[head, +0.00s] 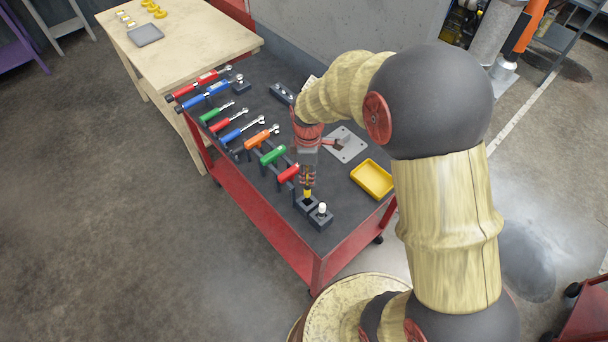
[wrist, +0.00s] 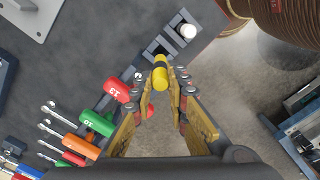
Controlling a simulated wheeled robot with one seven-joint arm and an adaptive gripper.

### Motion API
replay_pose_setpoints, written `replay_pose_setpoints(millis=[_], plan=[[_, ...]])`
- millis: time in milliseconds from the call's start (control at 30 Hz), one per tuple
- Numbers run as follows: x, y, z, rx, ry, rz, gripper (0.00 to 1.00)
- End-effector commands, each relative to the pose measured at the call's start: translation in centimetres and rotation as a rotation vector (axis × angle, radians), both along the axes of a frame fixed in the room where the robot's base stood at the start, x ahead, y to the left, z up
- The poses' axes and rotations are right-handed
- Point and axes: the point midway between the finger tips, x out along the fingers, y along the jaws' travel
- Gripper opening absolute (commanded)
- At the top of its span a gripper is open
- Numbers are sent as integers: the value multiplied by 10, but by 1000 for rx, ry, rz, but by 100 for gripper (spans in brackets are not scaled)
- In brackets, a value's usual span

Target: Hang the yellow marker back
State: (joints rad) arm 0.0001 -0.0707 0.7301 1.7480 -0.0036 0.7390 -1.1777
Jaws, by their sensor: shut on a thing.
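The yellow marker (head: 307,192) is held between the fingertips of my gripper (head: 308,178), above the near end of the red cart's dark top. In the wrist view the yellow marker (wrist: 159,75) sits between the two fingers of my gripper (wrist: 160,88). A dark two-part marker holder (head: 314,212) stands right below and beside it; it also shows in the wrist view (wrist: 172,36). A white marker (head: 322,207) stands in one slot. The other slot (wrist: 158,48) looks empty, with the yellow marker close to it. I cannot tell whether the marker's lower end touches the holder.
A yellow tray (head: 372,179) and a grey plate (head: 344,146) lie to the right. A wooden table (head: 180,45) stands behind.

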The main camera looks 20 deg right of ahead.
Motion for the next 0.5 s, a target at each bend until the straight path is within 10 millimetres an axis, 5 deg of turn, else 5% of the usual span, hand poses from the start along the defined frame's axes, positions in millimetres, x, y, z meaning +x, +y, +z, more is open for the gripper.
replay_pose_setpoints(millis=[500], plan=[[0, 0, -31, 0, 0, -1, 0]])
